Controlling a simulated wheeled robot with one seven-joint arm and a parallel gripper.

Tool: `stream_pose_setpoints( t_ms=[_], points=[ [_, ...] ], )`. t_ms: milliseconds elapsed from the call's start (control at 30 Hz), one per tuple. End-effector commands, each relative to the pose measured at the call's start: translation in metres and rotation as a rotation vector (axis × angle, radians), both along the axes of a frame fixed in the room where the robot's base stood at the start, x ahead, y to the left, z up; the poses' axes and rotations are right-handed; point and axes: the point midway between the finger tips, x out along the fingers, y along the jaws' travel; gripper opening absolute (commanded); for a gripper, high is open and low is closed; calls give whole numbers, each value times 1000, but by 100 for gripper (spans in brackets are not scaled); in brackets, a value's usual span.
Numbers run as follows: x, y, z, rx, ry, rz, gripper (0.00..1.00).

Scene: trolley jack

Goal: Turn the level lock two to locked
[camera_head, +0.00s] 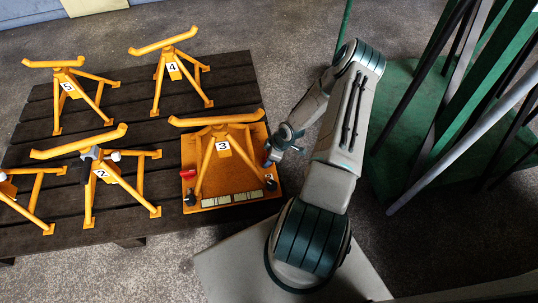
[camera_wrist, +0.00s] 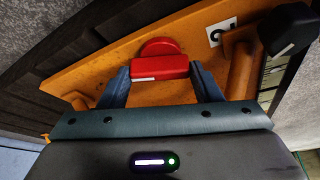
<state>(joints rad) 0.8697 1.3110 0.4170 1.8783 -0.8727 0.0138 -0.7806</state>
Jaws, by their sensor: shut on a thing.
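An orange stand marked 3 (camera_head: 222,150) stands on an orange base plate (camera_head: 240,190) on the dark slatted platform. My gripper (camera_head: 268,156) is at the plate's right edge. In the wrist view my gripper (camera_wrist: 160,73) has its blue fingers on either side of a red lock handle (camera_wrist: 160,66) and is shut on it. The handle has a rounded red part behind it and a white line along its near edge. Its number is not readable. Another red handle (camera_head: 187,173) sits at the plate's left edge.
Black knobs (camera_head: 190,200) sit at the plate's front corners; one shows in the wrist view (camera_wrist: 288,27). Stands 2 (camera_head: 104,175), 4 (camera_head: 172,72) and 5 (camera_head: 68,88) stand nearby. A green frame (camera_head: 460,110) rises at right.

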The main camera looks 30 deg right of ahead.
Motion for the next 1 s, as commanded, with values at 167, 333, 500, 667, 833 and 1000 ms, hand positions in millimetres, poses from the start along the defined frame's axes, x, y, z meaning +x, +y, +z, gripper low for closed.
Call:
stream_pose_setpoints(
  t_ms=[167,333,500,667,833,1000],
  points=[
    [-2,0,0,-5,3,-165,35],
    [-3,1,0,-5,3,-328,35],
    [-3,1,0,-4,1,-480,35],
    [-4,2,0,-4,1,-603,35],
    [-5,2,0,-3,3,-701,35],
    [-4,2,0,-2,1,-764,35]
  ],
)
